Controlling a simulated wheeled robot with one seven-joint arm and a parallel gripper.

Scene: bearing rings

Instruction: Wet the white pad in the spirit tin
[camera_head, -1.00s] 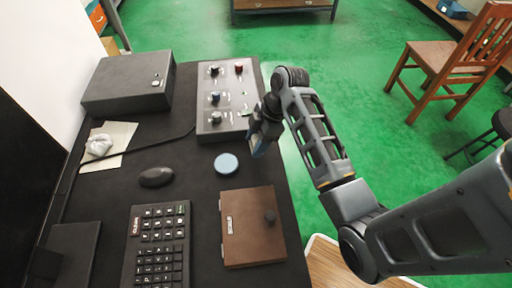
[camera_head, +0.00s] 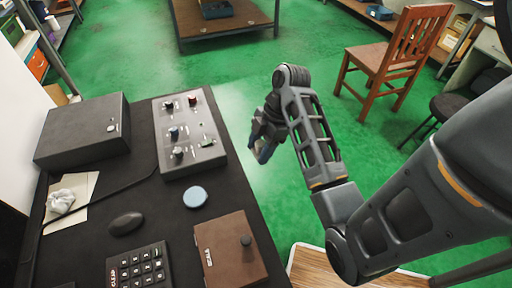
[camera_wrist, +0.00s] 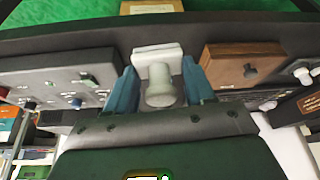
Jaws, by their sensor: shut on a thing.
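My gripper (camera_head: 262,145) is beyond the desk's right edge, over the green floor in the head view. In the wrist view its blue fingers (camera_wrist: 160,92) are shut on the pale knob of the white pad (camera_wrist: 157,53). The pad is a flat white block at the far end of the knob. It is hidden behind the gripper in the head view. No thing is clearly marked as the spirit tin. A round light-blue disc (camera_head: 195,197) lies on the desk below the control box; I cannot tell if it is the tin.
The black desk (camera_head: 150,215) carries a grey control box (camera_head: 207,153) with knobs, a dark case (camera_head: 75,135), a mouse (camera_head: 126,223), a keypad (camera_head: 140,268) and a brown wooden box (camera_head: 222,262). A wooden chair (camera_head: 385,60) stands on the open floor.

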